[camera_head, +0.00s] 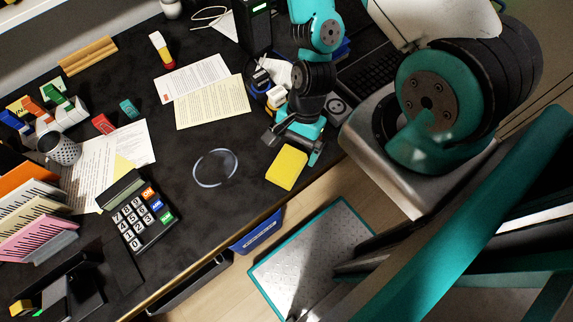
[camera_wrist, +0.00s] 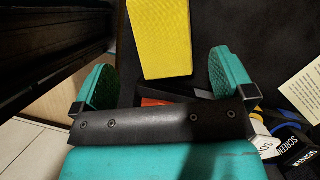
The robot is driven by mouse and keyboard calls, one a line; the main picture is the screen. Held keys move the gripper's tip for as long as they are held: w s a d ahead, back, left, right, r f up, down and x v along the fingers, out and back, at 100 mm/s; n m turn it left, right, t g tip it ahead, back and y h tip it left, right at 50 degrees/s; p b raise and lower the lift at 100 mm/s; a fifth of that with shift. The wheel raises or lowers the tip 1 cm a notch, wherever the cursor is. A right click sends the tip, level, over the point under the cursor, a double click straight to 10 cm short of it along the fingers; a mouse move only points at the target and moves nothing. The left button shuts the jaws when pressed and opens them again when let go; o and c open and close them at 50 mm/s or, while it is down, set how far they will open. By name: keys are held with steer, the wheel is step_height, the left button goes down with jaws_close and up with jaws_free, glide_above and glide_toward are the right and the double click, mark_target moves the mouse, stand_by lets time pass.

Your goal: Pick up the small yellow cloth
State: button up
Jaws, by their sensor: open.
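The small yellow cloth (camera_head: 287,167) lies flat on the dark desk, close to its front edge. It is a plain, roughly rectangular yellow piece. My gripper (camera_head: 293,144) is open and empty beside the cloth, on its far side, with one finger near its right corner. In the wrist view the cloth (camera_wrist: 160,38) shows just ahead of my open gripper (camera_wrist: 165,76), roughly centred between the two teal fingers. I cannot tell how high the fingers are above the desk.
A clear round ring or dish (camera_head: 215,168) lies left of the cloth. A yellow sheet (camera_head: 212,102) lies farther back, and a large-key calculator (camera_head: 137,213) stands farther left. A keyboard (camera_head: 368,75) and cables are behind my gripper. A blue bin (camera_head: 258,232) is below the desk edge.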

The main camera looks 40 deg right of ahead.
mark_target(288, 164)
steer(key=p+x, duration=0.1)
steer(key=x, duration=0.3)
steer(key=shift+a, duration=0.25)
steer(key=shift+a+f, duration=0.15)
steer(key=shift+f, duration=0.25)
steer(key=shift+f, duration=0.2)
steer(key=c, duration=1)
steer(key=shift+r, duration=0.1)
steer(key=shift+r, duration=0.5)
step_height(288, 164, up, 19)
steer(key=p, duration=1.5)
steer(key=shift+r, duration=0.1)
